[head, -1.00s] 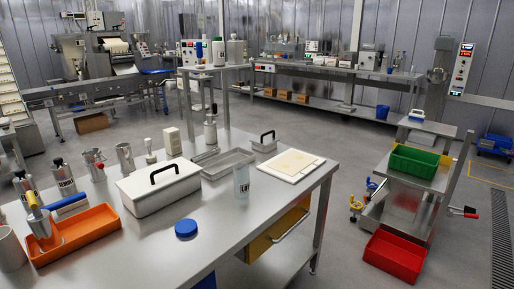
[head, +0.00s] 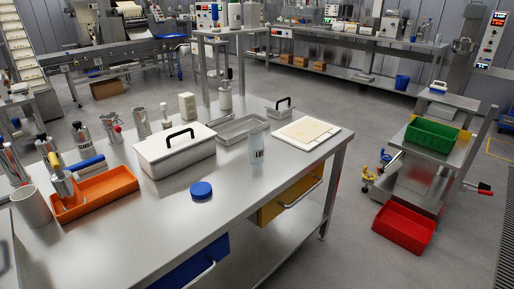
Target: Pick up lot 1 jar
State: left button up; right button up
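A clear jar (head: 257,150) with dark print on its label stands upright on the steel table (head: 240,205), near its right part. The print is too small to read fully, so I cannot confirm that it says lot 1. The jar shows no lid on top. A round blue lid (head: 201,190) lies flat on the table, in front and to the left of the jar. Neither of my grippers shows in the head view.
A lidded white box (head: 175,155) stands left of the jar. A steel tray (head: 242,128) is behind it, and a white board (head: 306,132) lies to its right. An orange tray (head: 110,191) with tools sits at the left. The table front around the blue lid is clear.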

aim_at(256, 147)
jog(key=i+l+u, duration=0.1)
jog(key=u, duration=0.25)
jog(key=i+l+u, duration=0.1)
jog(key=u, duration=0.25)
jog(key=i+l+u, duration=0.2)
jog(key=l, duration=0.2)
jog(key=l+u, duration=0.15)
jog(key=l, duration=0.25)
jog(key=i+l, duration=0.1)
jog(key=l, duration=0.4)
jog(key=i+l+u, duration=0.1)
jog(key=l, duration=0.4)
jog(key=i+l+u, duration=0.1)
jog(key=l, duration=0.4)
